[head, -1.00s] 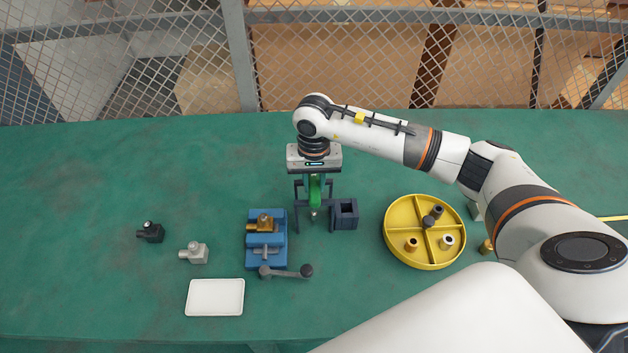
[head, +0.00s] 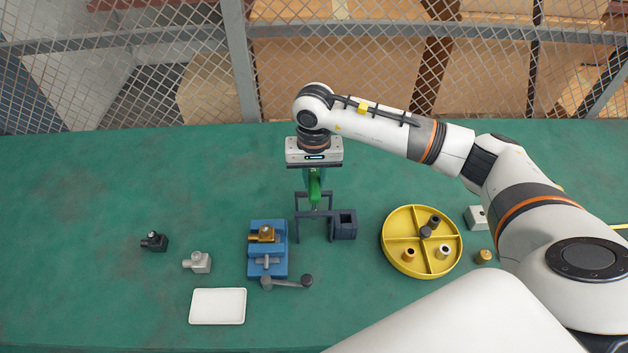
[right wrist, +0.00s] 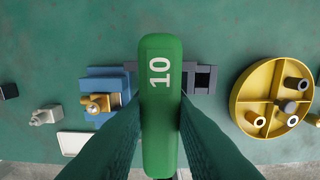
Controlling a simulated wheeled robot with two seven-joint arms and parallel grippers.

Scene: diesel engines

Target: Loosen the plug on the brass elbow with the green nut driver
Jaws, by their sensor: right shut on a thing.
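My right gripper (head: 314,180) is shut on the green nut driver (head: 315,187), which hangs upright over a dark stand (head: 345,228). In the right wrist view the green handle (right wrist: 160,110), marked 10, sits between my two fingers; its tip is hidden there. The brass elbow (head: 265,235) is in a blue vise (head: 268,265) left of the driver, apart from it. The elbow also shows in the right wrist view (right wrist: 97,104); its plug is too small to make out clearly. My left gripper is not in view.
A yellow divided tray (head: 387,255) with several small fittings stands at the right. A black fitting (head: 154,242), a grey fitting (head: 198,262) and a white tray (head: 218,307) lie at the left. The vise handle (head: 290,283) sticks out in front. A mesh fence stands behind the table.

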